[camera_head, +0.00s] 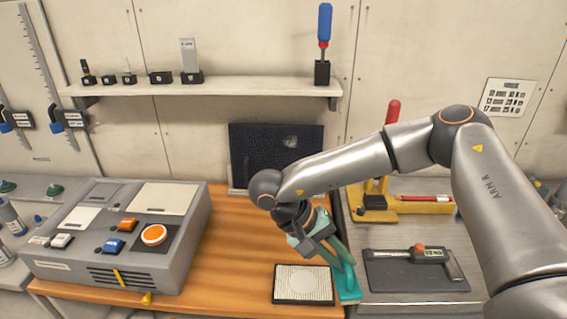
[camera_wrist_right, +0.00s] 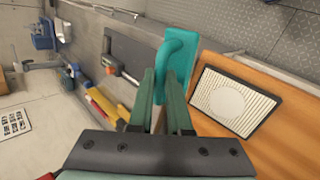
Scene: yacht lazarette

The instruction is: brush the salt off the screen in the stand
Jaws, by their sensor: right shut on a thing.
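A dark, speckled screen (camera_head: 262,150) stands upright at the back of the wooden worktop, against the wall. A pale patch marks its upper right part; its lower right is hidden behind my right arm. My right gripper (camera_head: 330,245) is low over the right part of the worktop, shut on a teal brush-like tool (camera_head: 347,284). In the right wrist view, the tool (camera_wrist_right: 180,58) lies at the fingertips, its flat body beyond them. Its underside is hidden. My left gripper is not in view.
A black-framed ribbed pad (camera_head: 285,294) with a pale disc lies beside the tool. A grey control box (camera_head: 125,235) stands left. A caliper tray (camera_head: 400,280) and yellow stand (camera_head: 415,207) are right. A shelf (camera_head: 220,88) runs above. Bare wood (camera_head: 235,250) lies between box and pad.

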